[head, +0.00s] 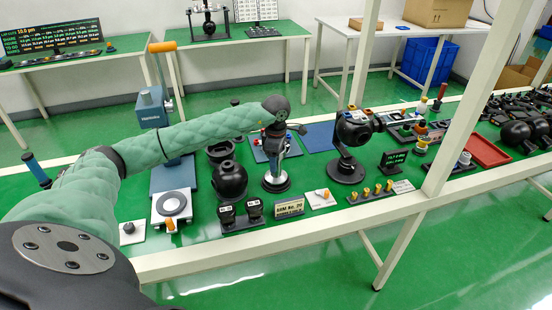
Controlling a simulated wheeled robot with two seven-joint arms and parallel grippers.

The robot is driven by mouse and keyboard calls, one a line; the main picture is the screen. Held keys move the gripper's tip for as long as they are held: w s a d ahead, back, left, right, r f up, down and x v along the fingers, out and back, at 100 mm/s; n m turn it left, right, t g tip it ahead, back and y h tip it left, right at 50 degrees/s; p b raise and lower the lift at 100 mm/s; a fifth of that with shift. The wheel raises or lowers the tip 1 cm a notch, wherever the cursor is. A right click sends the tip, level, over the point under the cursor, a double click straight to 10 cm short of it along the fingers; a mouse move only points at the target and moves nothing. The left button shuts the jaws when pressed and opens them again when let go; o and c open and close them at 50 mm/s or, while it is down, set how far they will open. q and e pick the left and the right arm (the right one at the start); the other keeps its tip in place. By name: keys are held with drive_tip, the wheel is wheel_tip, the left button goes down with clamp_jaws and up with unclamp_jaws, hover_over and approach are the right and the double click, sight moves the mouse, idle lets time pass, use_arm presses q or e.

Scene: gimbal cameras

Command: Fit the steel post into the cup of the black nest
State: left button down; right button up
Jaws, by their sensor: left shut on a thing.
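My left gripper (275,150) reaches in from the left over the green bench and points down. It is shut on the steel post (274,168), which stands upright below the fingers; the fingers hide much of it. Under the post is a round black nest (275,185) with a pale metallic top, resting on the bench. The post's lower end lines up with the middle of the nest. I cannot tell from here whether it is inside the cup or just above it. My right gripper is not in view.
A black ball-shaped housing (229,182) stands left of the nest, and a gimbal camera (353,130) on a round stand is to the right. Small black holders (240,214) and a label plate (290,208) sit in front. A pale upright (452,140) crosses the right side.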

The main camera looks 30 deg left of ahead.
use_arm(q)
drive_tip(key=shift+f, duration=0.25)
drive_tip(key=shift+c, duration=1.4)
unclamp_jaws()
wheel_tip(320, 180, up, 6)
drive_tip(key=shift+r+b, duration=0.15)
drive_tip(key=shift+b, duration=1.05)
drive_tip(key=shift+r, duration=0.75)
